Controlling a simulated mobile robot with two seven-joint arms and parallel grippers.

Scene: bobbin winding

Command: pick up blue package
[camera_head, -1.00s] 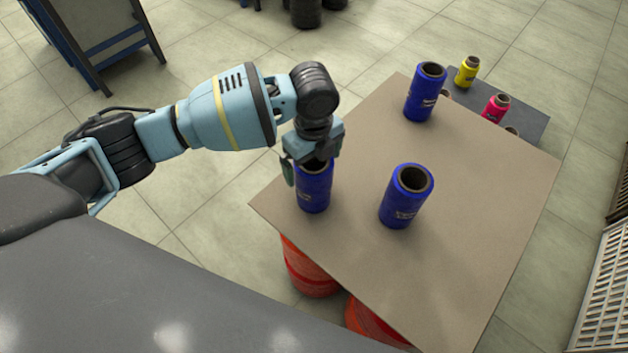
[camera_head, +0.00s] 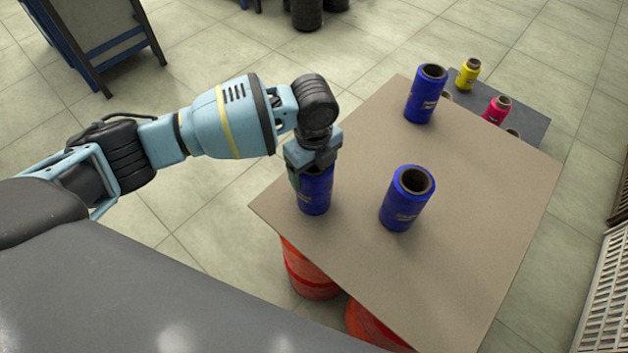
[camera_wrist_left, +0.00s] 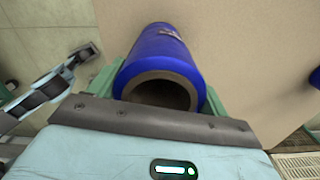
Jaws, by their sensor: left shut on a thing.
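Three blue packages, wrapped like bobbins with hollow tops, stand upright on a brown table top (camera_head: 460,225). The nearest-left blue package (camera_head: 315,196) is under my left gripper (camera_head: 312,172), which is shut on its upper part from above. In the left wrist view this blue package (camera_wrist_left: 163,58) sits between the green fingers of my left gripper (camera_wrist_left: 160,88). A second blue package (camera_head: 400,205) stands to its right. A third blue package (camera_head: 421,105) stands at the back of the table.
A grey surface (camera_head: 535,120) behind the table holds a yellow bobbin (camera_head: 467,74) and a pink bobbin (camera_head: 496,110). Red drums (camera_head: 310,275) stand below the table. A pale crate (camera_head: 605,295) is at the right edge. The table's middle right is clear.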

